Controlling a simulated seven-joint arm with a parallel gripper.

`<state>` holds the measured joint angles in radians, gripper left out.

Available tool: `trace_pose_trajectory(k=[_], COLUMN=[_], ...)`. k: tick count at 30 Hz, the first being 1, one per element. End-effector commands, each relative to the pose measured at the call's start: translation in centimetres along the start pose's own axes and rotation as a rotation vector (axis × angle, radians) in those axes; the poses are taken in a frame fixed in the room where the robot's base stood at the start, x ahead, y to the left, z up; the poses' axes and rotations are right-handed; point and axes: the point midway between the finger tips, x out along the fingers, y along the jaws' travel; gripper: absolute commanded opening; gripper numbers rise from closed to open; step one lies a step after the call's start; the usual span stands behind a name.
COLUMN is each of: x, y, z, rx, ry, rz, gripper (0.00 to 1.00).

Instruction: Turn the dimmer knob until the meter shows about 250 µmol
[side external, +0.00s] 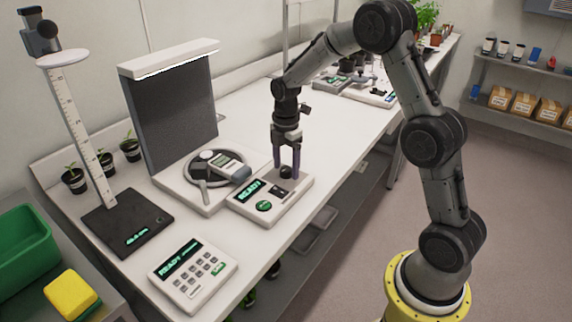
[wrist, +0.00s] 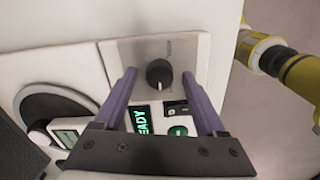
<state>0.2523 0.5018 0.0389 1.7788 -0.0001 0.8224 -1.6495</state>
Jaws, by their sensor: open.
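The dimmer knob (wrist: 159,73) is a round black knob with a white pointer line, on a light control box (side external: 243,217) with a green READY display (side external: 251,190) and a green button (side external: 264,206). My gripper (side external: 286,172) is above the box, its purple fingers pointing down. In the side view the knob (side external: 286,172) shows dark between the fingertips. A handheld meter (side external: 228,167) with a small screen lies left of the box; its reading is too small to read.
A grey panel with a lamp hood (side external: 170,58) stands behind the meter. A keypad box (side external: 193,273) is at the bench's front, and a black scale base with a ruler (side external: 127,219) is at left. Potted seedlings (side external: 102,167) stand behind. The bench right of my gripper has clear room.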

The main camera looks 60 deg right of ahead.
Motion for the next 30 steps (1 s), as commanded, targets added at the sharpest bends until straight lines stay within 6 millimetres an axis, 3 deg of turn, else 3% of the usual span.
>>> trace_pose_trajectory(k=[2,13,23,30], x=[-0.02,-0.06,-0.10,-0.14], y=[0.00,0.00,0.01,0.01], z=[0.00,0.00,0.00,0.00], rx=[0.000,0.000,0.024,0.139], ry=[0.000,0.000,0.000,0.000], rz=[0.000,0.000,0.000,0.001], gripper=[0.68,0.01,0.00,0.00])
